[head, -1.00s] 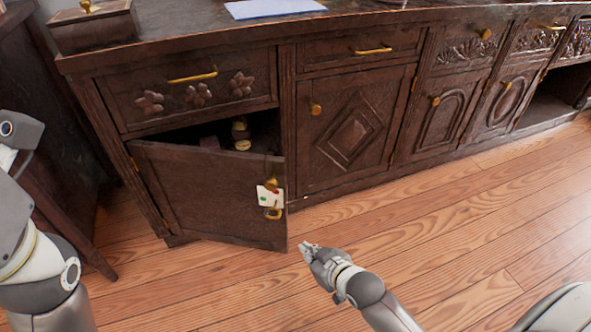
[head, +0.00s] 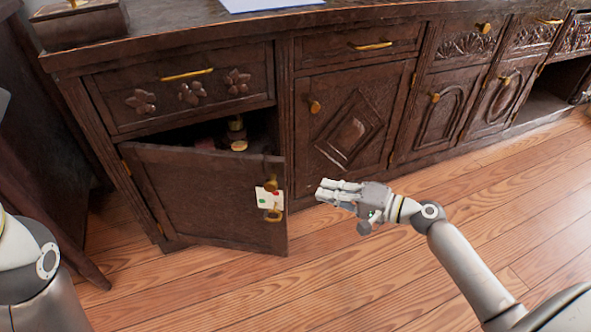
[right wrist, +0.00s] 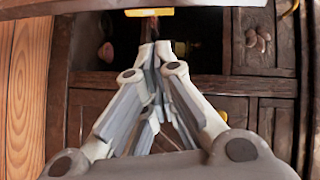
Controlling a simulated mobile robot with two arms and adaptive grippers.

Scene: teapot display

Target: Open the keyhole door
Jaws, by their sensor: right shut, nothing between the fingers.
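The keyhole door (head: 207,200) is the dark wooden door at the lower left of the cabinet. It stands partly open, hinged on its left side, with a dark gap above its top edge. A brass knob (head: 270,184), a white plate with coloured dots and a brass ring pull (head: 273,214) sit near its free right edge. My right gripper (head: 322,190) is to the right of that edge, apart from it, pointing left. It is shut and empty; its closed fingers (right wrist: 155,50) also show in the right wrist view. My left gripper is out of view; only part of that arm shows.
A brass object (head: 238,135) stands inside the open compartment. A drawer (head: 185,90) with a brass handle is above the door, and a closed diamond-panel door (head: 350,125) is to the right. A wooden box (head: 80,22) sits on top. The floor in front is clear.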

